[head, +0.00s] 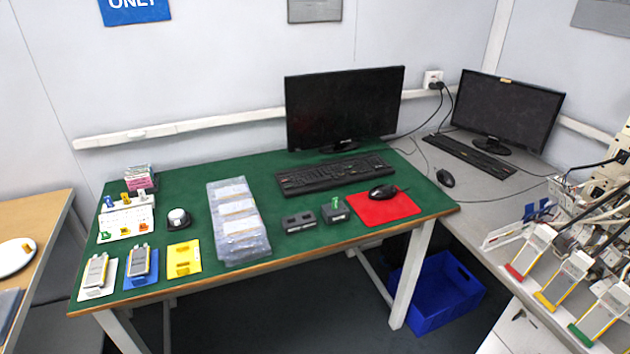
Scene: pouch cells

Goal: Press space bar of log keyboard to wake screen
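A black keyboard (325,176) lies on the green-topped table in front of a large monitor (345,105) with a dark screen. A second black keyboard (468,156) lies on the grey bench at the right, in front of another dark monitor (508,110). I see no label that tells which is the log keyboard. The space bars are too small to make out clearly. Neither of my grippers is in view, and nothing touches either keyboard.
The green table (185,200) also holds a black mouse (383,191) on a red mat (400,208), a clear-wrapped stack (238,222), two small dark blocks and pouch cells on coloured cards at left. A blue crate (440,290) stands below. Racked testers crowd the far right.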

